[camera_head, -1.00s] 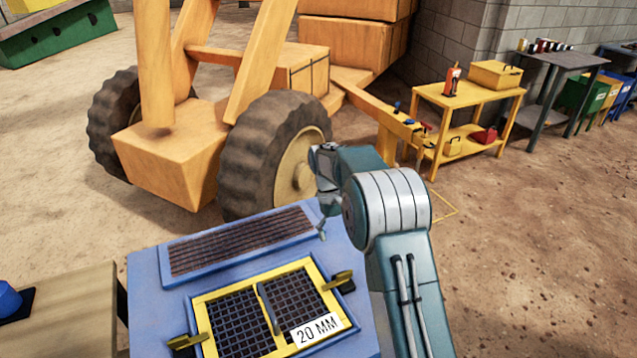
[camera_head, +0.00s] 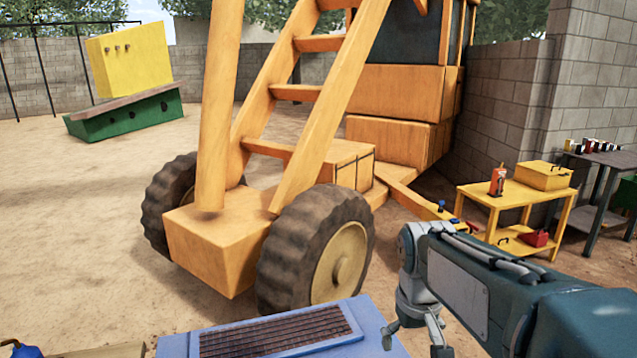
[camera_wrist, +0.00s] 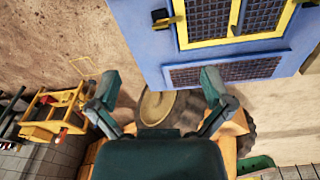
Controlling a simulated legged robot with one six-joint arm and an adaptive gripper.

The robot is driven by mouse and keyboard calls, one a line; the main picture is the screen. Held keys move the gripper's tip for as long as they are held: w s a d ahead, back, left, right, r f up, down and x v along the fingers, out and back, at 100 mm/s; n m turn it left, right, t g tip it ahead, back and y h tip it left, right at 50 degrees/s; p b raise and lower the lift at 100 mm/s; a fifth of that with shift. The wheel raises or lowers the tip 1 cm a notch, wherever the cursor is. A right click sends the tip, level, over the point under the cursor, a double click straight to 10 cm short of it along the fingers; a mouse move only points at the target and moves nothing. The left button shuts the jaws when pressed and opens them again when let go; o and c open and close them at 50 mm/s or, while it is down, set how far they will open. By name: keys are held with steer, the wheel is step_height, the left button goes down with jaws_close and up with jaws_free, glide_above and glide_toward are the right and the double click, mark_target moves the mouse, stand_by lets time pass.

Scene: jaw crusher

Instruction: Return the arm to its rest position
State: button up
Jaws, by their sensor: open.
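My arm reaches in from the lower right of the head view, with its forearm sloping toward the middle. My gripper (camera_head: 414,340) hangs from its end beside the blue screen box, with its fingers spread. In the wrist view my gripper (camera_wrist: 160,82) shows two fingers wide apart with nothing between them. The blue screen box (camera_head: 378,322) shows only its far part in the head view. Its yellow-framed mesh (camera_wrist: 238,45) shows at the top of the wrist view, apart from the fingers.
A large orange machine with rubber wheels (camera_head: 318,250) stands ahead. A yellow cart (camera_head: 515,195) with a box and bottle is at right, before a block wall (camera_head: 590,90). A green and yellow unit (camera_head: 130,75) is far left. Sandy ground (camera_head: 70,220) at left is open.

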steer(key=s+m+t, duration=0.1)
steer(key=s+t, duration=0.3)
steer(key=s, duration=1.1)
steer(key=shift+s+d+f+m, duration=0.15)
steer(key=shift+s+f+m, duration=0.1)
steer(key=shift+s+m, duration=0.05)
